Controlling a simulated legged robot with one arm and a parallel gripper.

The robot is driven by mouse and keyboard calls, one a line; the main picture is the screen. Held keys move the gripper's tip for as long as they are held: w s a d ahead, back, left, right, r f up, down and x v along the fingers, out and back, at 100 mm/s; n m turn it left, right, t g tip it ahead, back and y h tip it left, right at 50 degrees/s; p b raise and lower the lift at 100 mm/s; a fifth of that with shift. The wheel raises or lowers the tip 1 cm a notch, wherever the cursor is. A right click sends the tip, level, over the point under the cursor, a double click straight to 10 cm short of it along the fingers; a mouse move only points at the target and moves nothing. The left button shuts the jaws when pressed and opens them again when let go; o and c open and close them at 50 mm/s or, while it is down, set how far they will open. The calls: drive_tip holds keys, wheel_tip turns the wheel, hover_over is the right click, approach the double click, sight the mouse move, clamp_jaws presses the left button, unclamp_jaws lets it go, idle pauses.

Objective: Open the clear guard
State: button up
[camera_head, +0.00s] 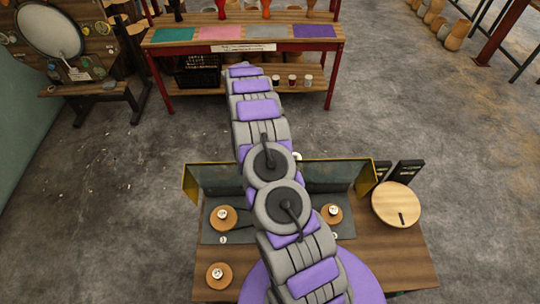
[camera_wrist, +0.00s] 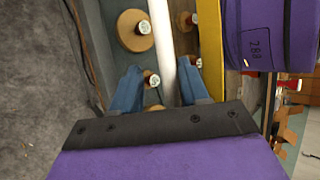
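The clear guard (camera_head: 225,178) stands on the near wooden workbench in the head view. It is a see-through grey panel with yellow end pieces, and my arm covers its middle. In the wrist view a yellow edge strip (camera_wrist: 210,45) runs beside a white bar (camera_wrist: 163,40). My gripper (camera_wrist: 161,68) shows two blue fingers spread apart, one on each side of the white bar. A gap shows on both sides of the bar, so the fingers are not clamped on it. I cannot pick out the gripper in the head view.
Round wooden discs with white-topped knobs (camera_head: 222,217) (camera_head: 219,275) sit on the workbench (camera_head: 385,262). A pale round board (camera_head: 396,204) is at its right. A red-framed table (camera_head: 243,46) stands behind. Open concrete floor lies left and right.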

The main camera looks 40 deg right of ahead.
drive_tip(key=shift+s+a+r, duration=0.1)
drive_tip(key=shift+s+r, duration=0.05)
drive_tip(key=shift+r, duration=0.05)
drive_tip(key=shift+a+r, duration=0.25)
drive_tip(key=shift+a, duration=0.5)
drive_tip(key=shift+w+r, duration=0.25)
drive_tip(key=shift+w, duration=0.15)
drive_tip(key=d+p+v, duration=0.1)
drive_tip(key=p+v, duration=0.5)
drive_tip(key=p, duration=0.2)
drive_tip(key=shift+w+d+p, duration=0.2)
drive_tip(key=shift+d+p, duration=0.05)
drive_tip(key=shift+p, duration=0.15)
drive_tip(key=shift+a, duration=0.35)
